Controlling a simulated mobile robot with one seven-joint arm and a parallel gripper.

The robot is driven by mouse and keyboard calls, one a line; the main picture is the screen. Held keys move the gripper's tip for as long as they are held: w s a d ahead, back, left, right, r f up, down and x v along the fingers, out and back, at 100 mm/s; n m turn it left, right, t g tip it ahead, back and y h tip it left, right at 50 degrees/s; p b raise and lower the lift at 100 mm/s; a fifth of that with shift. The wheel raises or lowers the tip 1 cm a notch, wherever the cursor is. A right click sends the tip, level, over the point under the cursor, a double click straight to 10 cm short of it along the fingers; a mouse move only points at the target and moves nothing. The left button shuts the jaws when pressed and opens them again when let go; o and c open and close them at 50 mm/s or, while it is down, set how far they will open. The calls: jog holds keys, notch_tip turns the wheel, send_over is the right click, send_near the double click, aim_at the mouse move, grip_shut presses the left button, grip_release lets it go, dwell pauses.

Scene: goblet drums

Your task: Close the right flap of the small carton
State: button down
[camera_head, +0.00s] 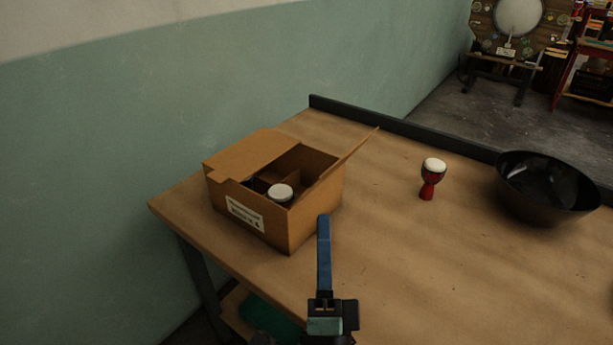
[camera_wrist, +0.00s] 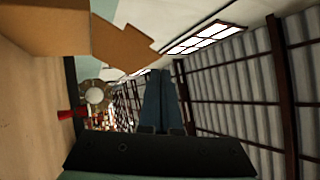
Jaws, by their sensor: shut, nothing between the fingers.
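The small carton (camera_head: 268,222) stands on the table at the left in the head view. Its left flap (camera_head: 245,153) lies folded over the left part of the top. Its right flap (camera_head: 346,153) stands up and leans outward to the right. A goblet drum with a white head (camera_head: 280,192) sits inside the carton, and dividers show there. My gripper (camera_head: 323,218) is shut and empty, just in front of the carton's right front side. In the wrist view the shut fingers (camera_wrist: 161,75) are near the carton (camera_wrist: 45,28) and a flap (camera_wrist: 120,45); contact cannot be told.
A red goblet drum (camera_head: 430,180) stands on the table right of the carton; its red body also shows in the wrist view (camera_wrist: 72,113). A black bowl (camera_head: 545,190) is farther right. A dark raised edge (camera_head: 400,130) runs along the table's back.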

jog(key=s+d+f+m+g+y+p, duration=0.1)
jog(key=s+f+m+y+p, duration=0.1)
jog(key=s+f+m+p, duration=0.4)
jog(key=n, duration=0.1)
send_near(303, 196)
jog(key=w+d, duration=0.2)
jog(key=w, duration=0.2)
jog(key=shift+w+a+r+b, duration=0.55)
jog(key=shift+w+a+r, duration=0.2)
jog(key=shift+a+r, duration=0.1)
jog(key=shift+w+a+r, duration=0.2)
jog(key=shift+a+r, duration=0.05)
jog(key=shift+r+p, duration=0.1)
jog(key=shift+p, duration=0.2)
jog(key=shift+a+r+n+g+p, duration=0.15)
jog(key=shift+n+g+p, duration=0.15)
jog(key=shift+n+p, duration=0.35)
jog(key=shift+w+r+p, duration=0.1)
jog(key=shift+p, duration=0.6)
